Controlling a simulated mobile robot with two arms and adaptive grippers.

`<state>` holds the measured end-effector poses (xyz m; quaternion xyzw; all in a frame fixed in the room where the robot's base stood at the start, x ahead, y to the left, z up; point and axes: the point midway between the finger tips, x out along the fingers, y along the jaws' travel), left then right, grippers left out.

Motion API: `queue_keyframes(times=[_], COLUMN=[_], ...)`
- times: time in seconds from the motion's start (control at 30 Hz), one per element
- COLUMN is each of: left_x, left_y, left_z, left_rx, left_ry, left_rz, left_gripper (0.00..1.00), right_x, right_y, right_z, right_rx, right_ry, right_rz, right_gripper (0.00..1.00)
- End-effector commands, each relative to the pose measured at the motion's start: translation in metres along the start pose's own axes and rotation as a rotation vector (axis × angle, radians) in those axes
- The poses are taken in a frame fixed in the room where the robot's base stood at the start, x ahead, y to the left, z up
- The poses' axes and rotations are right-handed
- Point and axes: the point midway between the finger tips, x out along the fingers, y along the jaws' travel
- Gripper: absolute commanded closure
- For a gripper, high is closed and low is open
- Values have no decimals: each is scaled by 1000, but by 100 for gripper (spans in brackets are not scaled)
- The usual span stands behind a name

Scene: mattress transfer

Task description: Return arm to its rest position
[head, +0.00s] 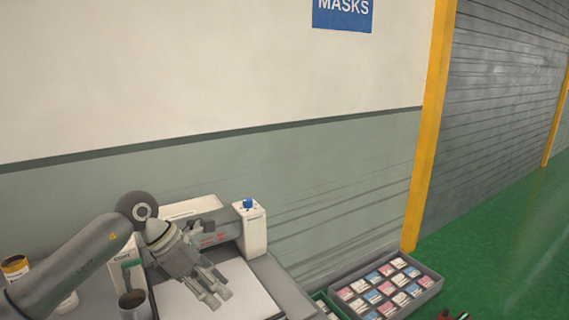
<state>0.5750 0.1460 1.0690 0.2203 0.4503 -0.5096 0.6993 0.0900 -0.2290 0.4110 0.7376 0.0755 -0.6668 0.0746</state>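My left arm comes in from the lower left. My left gripper (219,297) hangs over a white flat surface (180,303) on a grey bench, pointing down to the right. Its fingers look parallel with a gap between them, and I see nothing held. A white machine with a blue knob (248,203) stands right behind it.
A dark cup (134,306) and a white container with a yellow rim (15,266) stand at the left. A grey tray (428,293) of small boxes is at the right. A small red and dark thing shows at the bottom edge. Green floor is clear at right.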

Motion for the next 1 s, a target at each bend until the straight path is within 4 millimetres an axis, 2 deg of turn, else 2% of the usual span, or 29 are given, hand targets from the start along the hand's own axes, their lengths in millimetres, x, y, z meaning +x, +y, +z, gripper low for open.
queue_keyframes(times=[0.03, 0.1, 0.23, 0.4, 0.53, 0.67, 0.77, 0.87, 1.0], left_x=[16, 32, 46, 34, 11, -13, -28, -36, -32], left_y=[-14, -36, -77, -114, -122, -113, -97, -75, -45], left_z=[14, 40, 88, 136, 156, 160, 150, 128, 81], left_rx=[-1, -18, -94, -275, -473, -715, -929, -1165, -1528], left_ry=[-73, -206, -472, -807, -1045, -1261, -1410, -1539, -1683], left_rz=[-42, -105, -233, -398, -514, -611, -672, -716, -744], left_gripper=[67, 67, 67, 67, 67, 67, 67, 67, 67], right_x=[0, 0, 0, 0, 0, 0, 0, 0, 0], right_y=[2, 4, 7, 7, 7, 7, 7, 7, 7], right_z=[2, 5, 7, 7, 7, 7, 6, 6, 6], right_rx=[-1, -2, -4, -4, -4, -4, -4, -4, -4], right_ry=[-3, -8, -11, -10, -10, -10, -9, -9, -8], right_rz=[2, 4, 8, 8, 8, 8, 8, 8, 8], right_gripper=[60, 60, 60, 60, 60, 60, 60, 60, 60])
